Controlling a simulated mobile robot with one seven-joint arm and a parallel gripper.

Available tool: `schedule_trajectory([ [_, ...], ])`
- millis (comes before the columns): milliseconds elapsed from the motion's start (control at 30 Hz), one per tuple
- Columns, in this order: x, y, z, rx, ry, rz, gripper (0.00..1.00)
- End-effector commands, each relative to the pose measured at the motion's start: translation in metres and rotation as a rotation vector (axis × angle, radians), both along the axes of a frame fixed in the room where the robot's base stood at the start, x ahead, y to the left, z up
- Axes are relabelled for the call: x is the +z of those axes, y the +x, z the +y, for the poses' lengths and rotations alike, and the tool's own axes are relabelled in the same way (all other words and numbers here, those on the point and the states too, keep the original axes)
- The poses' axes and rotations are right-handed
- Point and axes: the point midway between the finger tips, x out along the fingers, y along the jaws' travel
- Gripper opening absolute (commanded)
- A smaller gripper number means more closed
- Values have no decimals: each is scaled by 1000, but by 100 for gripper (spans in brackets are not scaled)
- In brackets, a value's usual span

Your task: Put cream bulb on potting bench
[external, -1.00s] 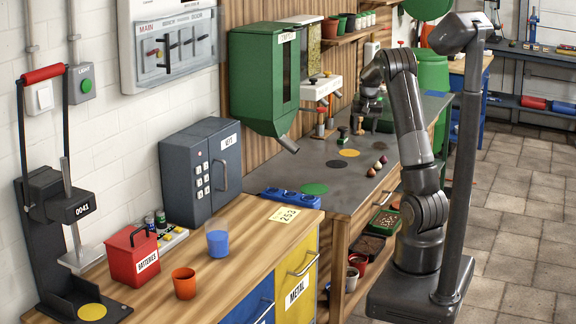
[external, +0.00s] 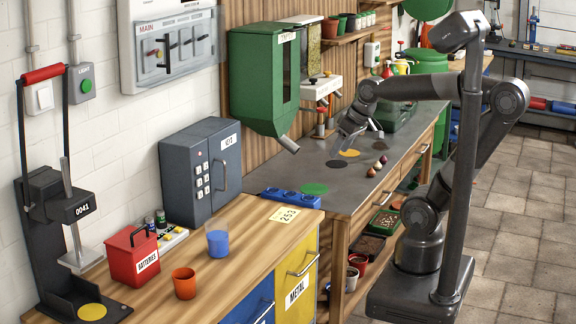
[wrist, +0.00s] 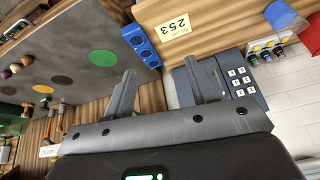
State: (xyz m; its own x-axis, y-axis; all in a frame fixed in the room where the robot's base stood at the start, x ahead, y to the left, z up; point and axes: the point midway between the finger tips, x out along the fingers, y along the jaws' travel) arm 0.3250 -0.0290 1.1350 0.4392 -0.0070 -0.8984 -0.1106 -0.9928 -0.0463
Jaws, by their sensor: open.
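Several small round bulbs (external: 378,165) sit in a short row on the grey top of the potting bench (external: 325,178), near its right edge. The bulbs also show at the left edge of the wrist view (wrist: 16,67). My gripper (external: 346,138) is above the back part of the bench, behind and left of the bulbs. It is open, and nothing shows between its fingers in the wrist view (wrist: 158,82).
Green (external: 314,188), yellow (external: 349,153) and dark (external: 339,165) discs mark the bench top. A green hopper (external: 262,85) hangs over its left side. The wooden counter (external: 235,245) holds a red box and cups.

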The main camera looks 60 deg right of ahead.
Motion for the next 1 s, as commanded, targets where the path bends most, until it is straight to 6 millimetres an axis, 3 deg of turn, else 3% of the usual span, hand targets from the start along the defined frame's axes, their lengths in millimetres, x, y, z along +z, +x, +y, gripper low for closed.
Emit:
schedule_trajectory([
  [100, -7, -22, 19, 68, -28, -24, 52],
  [267, -13, -34, 29, 107, -47, -36, 52],
  [1000, -14, -35, 29, 110, -49, -36, 52],
])
